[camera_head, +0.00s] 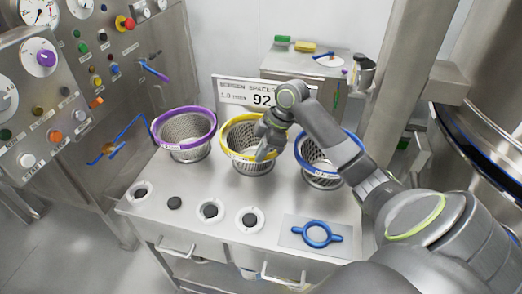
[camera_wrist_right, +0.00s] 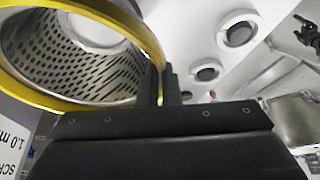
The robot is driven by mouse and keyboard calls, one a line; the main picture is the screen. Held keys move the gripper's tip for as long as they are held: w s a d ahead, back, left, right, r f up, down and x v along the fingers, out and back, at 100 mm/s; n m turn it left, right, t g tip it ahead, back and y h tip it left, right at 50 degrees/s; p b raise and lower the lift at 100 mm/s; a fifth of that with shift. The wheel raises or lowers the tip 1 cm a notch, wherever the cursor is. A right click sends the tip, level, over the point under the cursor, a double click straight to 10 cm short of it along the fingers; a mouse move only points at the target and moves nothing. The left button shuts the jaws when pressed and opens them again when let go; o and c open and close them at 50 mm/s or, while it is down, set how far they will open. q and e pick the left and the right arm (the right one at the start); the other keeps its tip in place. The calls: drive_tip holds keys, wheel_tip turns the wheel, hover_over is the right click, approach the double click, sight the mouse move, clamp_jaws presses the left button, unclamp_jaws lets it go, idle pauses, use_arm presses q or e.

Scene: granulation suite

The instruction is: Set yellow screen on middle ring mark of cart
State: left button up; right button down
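The yellow screen (camera_head: 240,134), a perforated metal basket with a yellow rim, stands in the middle of a row of three at the back of the cart top (camera_head: 185,232). My right gripper (camera_head: 266,148) is at its right-hand rim. In the right wrist view the yellow rim (camera_wrist_right: 150,42) passes between the two close-set fingers (camera_wrist_right: 160,84), which look shut on it. I cannot tell whether the screen is lifted. Along the cart's front are white ring marks with dark centres: left (camera_head: 141,190), middle (camera_head: 210,210) and right (camera_head: 249,219). My left gripper is not in view.
A purple screen (camera_head: 185,121) stands to the left and a blue screen (camera_head: 318,172) to the right, partly behind my arm. A bare dark disc (camera_head: 175,203) lies between the left and middle marks. A blue ringed handle (camera_head: 318,234) lies at the right. A sign (camera_head: 235,91) stands behind.

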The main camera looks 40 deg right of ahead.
drive_tip(key=c, duration=1.6)
unclamp_jaws()
drive_tip(key=shift+o, duration=0.2)
drive_tip(key=b+v, duration=0.1)
drive_tip(key=v, duration=1.6)
drive_tip(key=shift+r, duration=0.15)
drive_tip(key=shift+s+d, duration=0.1)
